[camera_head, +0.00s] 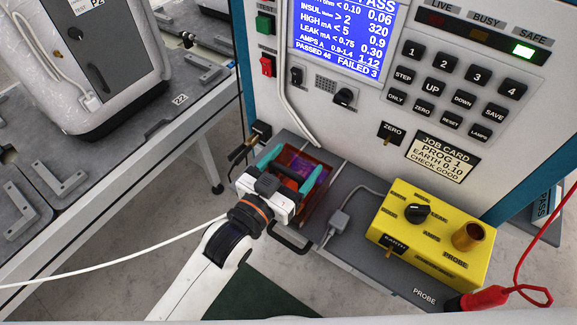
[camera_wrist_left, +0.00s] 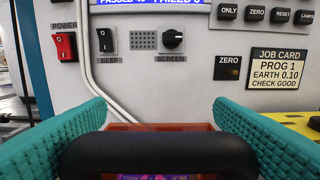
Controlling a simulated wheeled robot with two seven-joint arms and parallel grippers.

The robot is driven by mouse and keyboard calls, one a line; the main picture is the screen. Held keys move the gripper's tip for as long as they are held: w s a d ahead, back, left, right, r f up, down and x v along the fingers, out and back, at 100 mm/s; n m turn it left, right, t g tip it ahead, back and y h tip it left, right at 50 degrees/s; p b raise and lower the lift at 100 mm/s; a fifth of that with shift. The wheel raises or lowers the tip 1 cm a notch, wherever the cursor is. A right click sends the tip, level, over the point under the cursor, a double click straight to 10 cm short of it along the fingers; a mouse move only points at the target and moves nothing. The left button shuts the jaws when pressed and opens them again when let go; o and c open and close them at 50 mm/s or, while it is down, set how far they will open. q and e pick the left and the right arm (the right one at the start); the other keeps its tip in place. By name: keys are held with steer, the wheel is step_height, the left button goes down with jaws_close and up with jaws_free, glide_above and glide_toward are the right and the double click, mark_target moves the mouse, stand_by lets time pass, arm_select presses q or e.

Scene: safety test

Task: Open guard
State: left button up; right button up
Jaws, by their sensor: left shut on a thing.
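The guard (camera_head: 319,190) is a see-through orange-red cover on the grey shelf at the foot of the test panel. Something purple shows through it, its shape unclear. In the left wrist view, the guard's orange edge (camera_wrist_left: 150,127) shows behind a thick black handle (camera_wrist_left: 160,155). My left gripper (camera_head: 291,167) has teal fingers over the guard. In the wrist view, the fingers (camera_wrist_left: 160,130) stand on either side of the handle and are shut on it. The gripper body hides part of the guard in the head view. My right gripper is not in view.
A yellow probe box (camera_head: 432,240) stands to the right on the shelf, with a grey plug and cable (camera_head: 338,222) beside it. A red probe (camera_head: 478,299) lies at lower right. A black loop handle (camera_head: 287,240) is below my gripper. The green SAFE lamp (camera_head: 524,51) is lit.

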arm_select(q)
steer(key=x, duration=1)
steer(key=shift+p, duration=0.45)
steer(key=o, duration=0.9)
steer(key=shift+s+d+r, duration=0.1)
steer(key=shift+o, duration=0.9)
steer(key=shift+d, duration=0.1)
steer(key=v, duration=1.1)
steer(key=shift+s+a, duration=0.2)
steer(key=shift+s, duration=0.1)
